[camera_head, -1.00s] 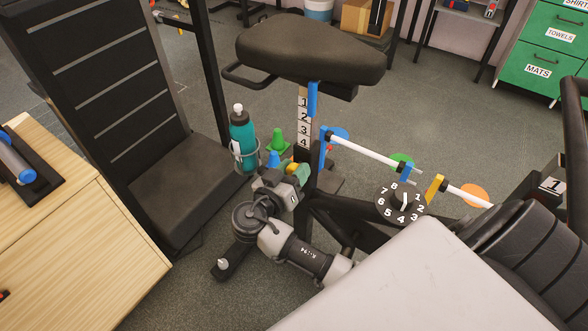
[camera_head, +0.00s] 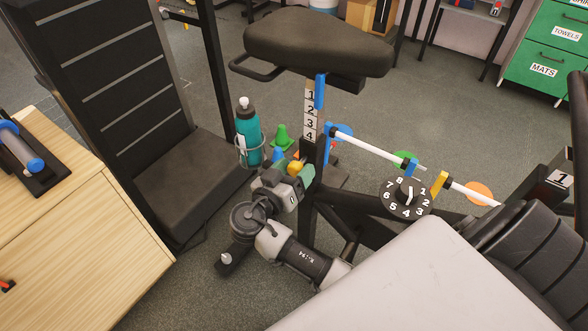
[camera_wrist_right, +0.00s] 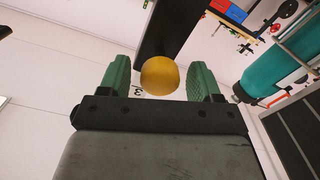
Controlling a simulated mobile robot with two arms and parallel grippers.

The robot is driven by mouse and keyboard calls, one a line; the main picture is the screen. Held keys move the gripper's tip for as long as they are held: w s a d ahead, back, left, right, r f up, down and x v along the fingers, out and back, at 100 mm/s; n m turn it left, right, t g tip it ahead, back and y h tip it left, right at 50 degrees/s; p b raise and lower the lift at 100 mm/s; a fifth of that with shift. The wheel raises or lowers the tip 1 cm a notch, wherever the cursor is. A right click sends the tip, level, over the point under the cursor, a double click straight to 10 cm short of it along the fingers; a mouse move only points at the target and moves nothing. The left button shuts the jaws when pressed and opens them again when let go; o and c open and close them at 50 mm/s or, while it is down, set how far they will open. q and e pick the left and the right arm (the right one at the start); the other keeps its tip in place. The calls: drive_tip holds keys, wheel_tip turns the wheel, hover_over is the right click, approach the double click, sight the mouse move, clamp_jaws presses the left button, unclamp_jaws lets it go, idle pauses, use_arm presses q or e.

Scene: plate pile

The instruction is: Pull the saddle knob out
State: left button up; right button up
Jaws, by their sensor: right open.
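The black saddle (camera_head: 318,45) sits on top of a post with a numbered white scale (camera_head: 310,115). The round yellow saddle knob (camera_head: 296,167) is low on the post, partly hidden by my right gripper (camera_head: 299,177). In the right wrist view the knob (camera_wrist_right: 160,75) appears between the two green fingers of the gripper (camera_wrist_right: 160,82), with a gap visible on each side. The right gripper is open. I cannot tell how deep the knob is between the fingers. My left gripper is not in view.
A teal bottle (camera_head: 248,135) stands in a ring holder left of the gripper. Small green (camera_head: 282,138) and blue cones are close behind. A numbered dial (camera_head: 405,197) and white rod (camera_head: 372,148) lie to the right. A wooden cabinet (camera_head: 75,235) is at the left.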

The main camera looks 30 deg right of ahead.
drive_tip(key=v, duration=1)
drive_tip(key=shift+s+a, duration=0.15)
drive_tip(key=shift+a, duration=0.2)
drive_tip(key=shift+f, duration=0.1)
